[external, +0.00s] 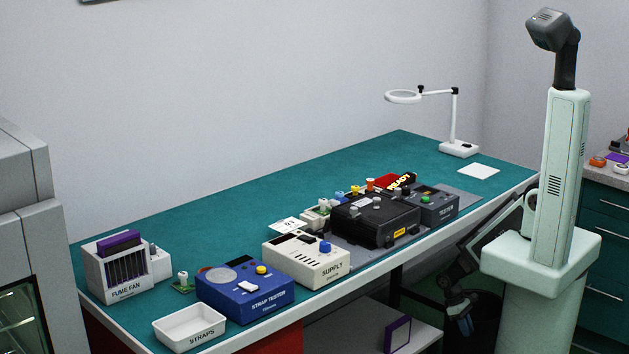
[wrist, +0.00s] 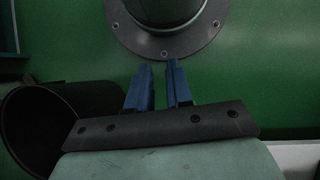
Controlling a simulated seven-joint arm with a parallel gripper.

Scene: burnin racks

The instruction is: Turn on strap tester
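The strap tester (external: 245,290) is a blue box on the teal bench's near left part. It has a yellow knob (external: 261,269) and a round grey dial area on top, and its front reads STRAP TESTER. My gripper (external: 465,325) hangs low beside the bench, below its top and well to the right of the strap tester. In the wrist view, my gripper (wrist: 162,68) shows two blue fingers with a narrow gap and nothing between them. The strap tester is not in the wrist view.
A white STRAPS tray (external: 190,338), a FUME FAN rack (external: 125,283) and a cream SUPPLY box (external: 306,272) surround the tester. A black case (external: 375,218) and a TESTER box (external: 432,207) stand further right. A dark bin (wrist: 30,130) is near my gripper. The bench's back is clear.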

